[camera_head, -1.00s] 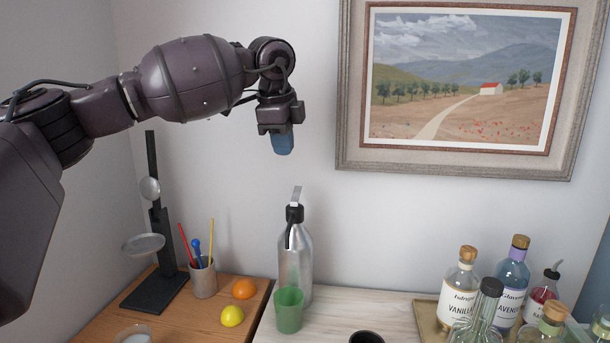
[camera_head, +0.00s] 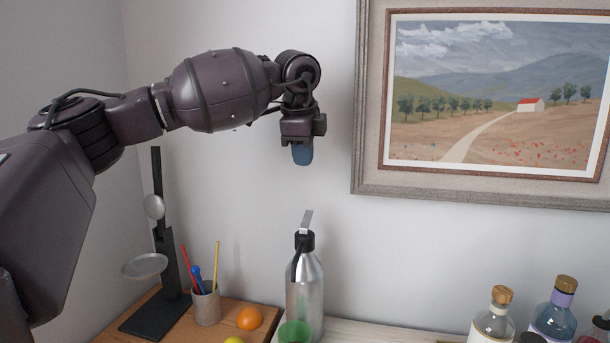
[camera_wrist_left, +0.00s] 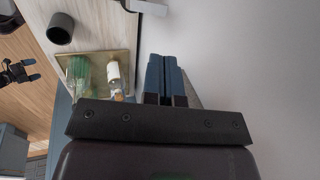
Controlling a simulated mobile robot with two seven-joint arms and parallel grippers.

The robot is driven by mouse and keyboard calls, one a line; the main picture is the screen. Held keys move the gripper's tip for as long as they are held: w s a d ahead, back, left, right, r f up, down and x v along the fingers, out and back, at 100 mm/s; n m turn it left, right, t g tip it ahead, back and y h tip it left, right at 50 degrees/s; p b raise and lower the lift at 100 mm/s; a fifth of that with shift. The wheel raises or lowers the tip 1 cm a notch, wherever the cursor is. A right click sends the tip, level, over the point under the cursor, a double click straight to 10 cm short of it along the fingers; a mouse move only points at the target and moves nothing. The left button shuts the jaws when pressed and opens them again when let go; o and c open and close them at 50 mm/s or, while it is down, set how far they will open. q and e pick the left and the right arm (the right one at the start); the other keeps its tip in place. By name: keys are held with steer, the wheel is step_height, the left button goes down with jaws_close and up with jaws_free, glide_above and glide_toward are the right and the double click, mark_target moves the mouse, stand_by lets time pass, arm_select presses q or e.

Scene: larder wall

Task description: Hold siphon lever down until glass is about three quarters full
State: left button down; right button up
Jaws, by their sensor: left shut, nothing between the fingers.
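The silver siphon (camera_head: 305,288) stands upright at the back of the counter, with a black head and a pale lever (camera_head: 306,220) angled up. The green glass (camera_head: 295,333) stands in front of the siphon, cut off by the bottom edge; its fill level cannot be seen. My left gripper (camera_head: 302,156) is shut and empty, pointing down above the lever with a clear gap between. Its blue fingers (camera_wrist_left: 165,75) are together in the left wrist view. A dark gripper, apparently my right one (camera_wrist_left: 18,72), shows at that view's left edge; its jaws are too small to judge.
A black stand with pans (camera_head: 146,265), a pencil cup (camera_head: 207,305) and an orange (camera_head: 249,318) are left of the siphon. Bottles (camera_head: 558,312) stand right. A framed painting (camera_head: 485,95) hangs behind. A black cup (camera_wrist_left: 60,28) and a tray (camera_wrist_left: 122,62) show in the wrist view.

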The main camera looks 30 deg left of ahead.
mark_target(308, 211)
arm_select(q)
steer(key=x, duration=1.2)
steer(key=shift+w+f, duration=0.2)
steer(key=shift+f, duration=0.25)
arm_select(e)
steer(key=shift+r, duration=0.35)
steer(key=shift+w, duration=0.1)
arm_select(q)
steer(key=shift+a+p, duration=0.1)
steer(key=shift+p, duration=0.35)
steer(key=shift+w+f+g+p, duration=0.15)
steer(key=shift+w+g+p, duration=0.1)
steer(key=shift+g+p, duration=0.7)
steer(key=shift+w+f+h, duration=0.15)
steer(key=shift+f+h, duration=0.1)
steer(key=shift+h, duration=0.05)
steer(key=shift+w+a+f, duration=0.15)
steer(key=shift+f, duration=0.1)
arm_select(e)
steer(key=shift+w+a+r, duration=0.1)
steer(key=shift+w+r, duration=0.1)
steer(key=shift+r, duration=0.55)
steer(key=shift+w+r, duration=0.2)
steer(key=shift+r, duration=0.5)
